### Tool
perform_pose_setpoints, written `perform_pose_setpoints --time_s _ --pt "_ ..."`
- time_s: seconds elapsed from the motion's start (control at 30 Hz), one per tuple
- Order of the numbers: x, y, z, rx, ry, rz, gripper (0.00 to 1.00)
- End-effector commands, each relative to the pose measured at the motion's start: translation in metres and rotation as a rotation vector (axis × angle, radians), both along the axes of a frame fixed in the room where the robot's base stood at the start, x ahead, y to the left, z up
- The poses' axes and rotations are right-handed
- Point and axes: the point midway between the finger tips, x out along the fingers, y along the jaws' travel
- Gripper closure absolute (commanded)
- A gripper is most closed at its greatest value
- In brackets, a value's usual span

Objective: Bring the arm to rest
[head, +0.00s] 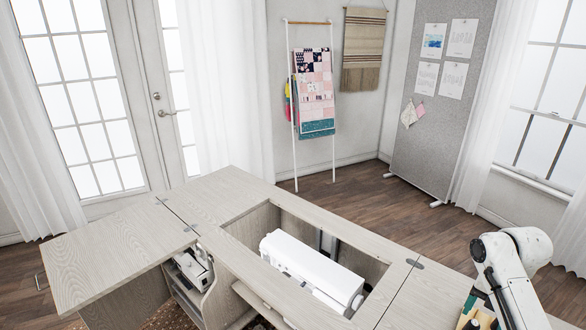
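Part of my white arm (512,265) shows at the lower right of the head view, with a rounded joint at the top and a link running down out of the frame. My gripper is not in view, so its fingers and anything in them are hidden. The arm stands over or in front of the right end of the pale wood sewing cabinet (105,250); I cannot tell whether it touches anything.
A white sewing machine (312,270) sits in the cabinet's central recess. Another machine (195,266) is on a shelf below left. Small spool-like items (477,320) are by my arm at lower right. Beyond are a quilt ladder (292,110), a pinboard (435,110) and open wooden floor (405,212).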

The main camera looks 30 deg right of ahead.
Motion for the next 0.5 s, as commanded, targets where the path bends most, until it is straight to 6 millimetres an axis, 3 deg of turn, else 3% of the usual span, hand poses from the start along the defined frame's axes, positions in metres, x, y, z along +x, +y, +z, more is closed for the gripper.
perform_pose_setpoints --time_s 0.07,0.17,0.33,0.5 --pt "0.004 0.006 -0.002 0.003 -0.006 -0.010 0.31" --pt "0.021 0.032 -0.008 0.021 -0.035 -0.070 0.31" --pt "0.057 0.119 -0.028 0.090 -0.104 -0.317 0.31" --pt "0.061 0.208 -0.050 0.174 -0.118 -0.643 0.31"
